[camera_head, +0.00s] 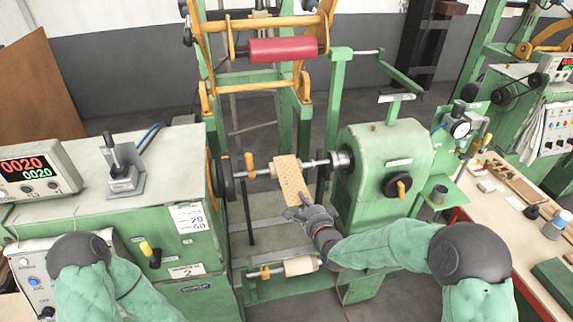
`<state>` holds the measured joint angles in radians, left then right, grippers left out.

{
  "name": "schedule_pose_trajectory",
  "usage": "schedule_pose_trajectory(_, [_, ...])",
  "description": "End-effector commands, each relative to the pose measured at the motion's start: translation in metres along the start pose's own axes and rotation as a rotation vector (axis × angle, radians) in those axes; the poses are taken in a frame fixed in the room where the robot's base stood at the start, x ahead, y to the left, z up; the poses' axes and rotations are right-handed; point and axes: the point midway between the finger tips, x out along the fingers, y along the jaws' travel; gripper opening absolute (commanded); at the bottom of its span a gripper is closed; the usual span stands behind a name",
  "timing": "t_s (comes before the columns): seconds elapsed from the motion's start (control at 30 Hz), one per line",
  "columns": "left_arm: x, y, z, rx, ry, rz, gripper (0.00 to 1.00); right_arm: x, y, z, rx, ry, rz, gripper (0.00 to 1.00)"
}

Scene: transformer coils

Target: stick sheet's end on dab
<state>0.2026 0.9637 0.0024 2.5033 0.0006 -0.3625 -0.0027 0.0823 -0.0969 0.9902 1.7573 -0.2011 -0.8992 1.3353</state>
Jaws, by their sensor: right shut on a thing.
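A tan, speckled sheet (290,181) hangs from the winding shaft (317,164) in the middle of the green machine. Its upper end lies at the shaft and its lower end slopes toward me. My right gripper (304,202) is shut on the sheet's lower right edge. I cannot make out the dab in this view; the sheet or the gripper may hide it. My left arm (85,275) shows at the lower left, and its gripper is outside the picture.
The green headstock (385,165) stands right of the shaft. A cabinet with a lever (122,170) and a counter display (30,170) stand at left. A red roll (283,50) hangs above. A pale roller (300,265) sits low in front. A cluttered workbench (490,230) is at right.

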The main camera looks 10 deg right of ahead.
Motion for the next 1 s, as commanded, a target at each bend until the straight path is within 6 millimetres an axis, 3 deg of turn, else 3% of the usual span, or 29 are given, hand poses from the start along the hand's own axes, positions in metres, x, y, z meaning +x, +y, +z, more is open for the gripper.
schedule_pose_trajectory(1.0, [-0.0076, 0.0027, 0.0003, 0.0, 0.0, 0.0, 0.73, 0.0, 0.007, 0.0005, 0.007, -0.001, 0.066, 0.0])
